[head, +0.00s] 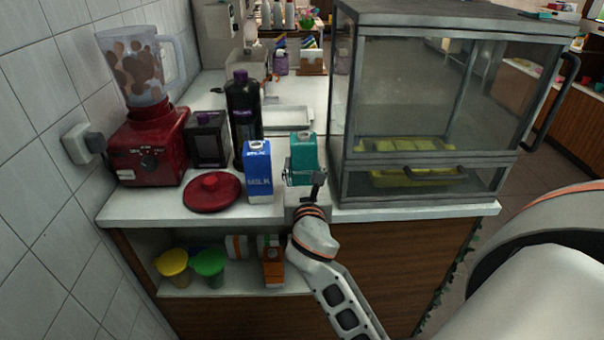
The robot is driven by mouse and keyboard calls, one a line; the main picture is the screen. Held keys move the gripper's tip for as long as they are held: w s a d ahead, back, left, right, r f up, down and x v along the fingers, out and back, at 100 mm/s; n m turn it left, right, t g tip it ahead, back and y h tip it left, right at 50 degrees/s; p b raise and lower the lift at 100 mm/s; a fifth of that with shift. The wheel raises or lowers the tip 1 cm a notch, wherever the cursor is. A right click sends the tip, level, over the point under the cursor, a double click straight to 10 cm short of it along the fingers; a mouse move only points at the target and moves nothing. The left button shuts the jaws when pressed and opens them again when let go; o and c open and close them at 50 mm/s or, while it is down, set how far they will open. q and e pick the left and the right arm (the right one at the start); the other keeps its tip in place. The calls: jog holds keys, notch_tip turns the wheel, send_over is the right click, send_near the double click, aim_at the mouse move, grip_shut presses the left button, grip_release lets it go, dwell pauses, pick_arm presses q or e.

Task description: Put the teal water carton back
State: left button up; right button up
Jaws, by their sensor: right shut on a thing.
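The teal water carton (303,148) is upright near the front edge of the counter, between a blue milk carton and a glass display case. My right gripper (303,172) reaches up from below and is shut on the teal carton, with its fingers at the carton's sides. The gripper hides the carton's lower front, so I cannot tell whether its base touches the counter. The blue milk carton (258,172) stands upright just to its left. My left gripper is not in view.
The glass case (440,158) closely borders the right side. A black bottle (243,115), a red lid (212,192) and a red blender (150,145) stand left. A white tray (287,116) lies behind. The shelf below holds cups (208,264) and an orange carton (273,268).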

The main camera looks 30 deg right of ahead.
aim_at(304, 176)
jog(key=shift+f, duration=0.55)
jog(key=shift+r, duration=0.1)
jog(key=shift+f, duration=0.2)
jog(key=o, duration=1.4)
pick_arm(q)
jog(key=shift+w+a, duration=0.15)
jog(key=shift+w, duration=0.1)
pick_arm(e)
jog(key=shift+s+r, duration=0.1)
jog(key=shift+r, duration=0.05)
jog(key=v, duration=0.7)
jog(key=shift+s+a, duration=0.15)
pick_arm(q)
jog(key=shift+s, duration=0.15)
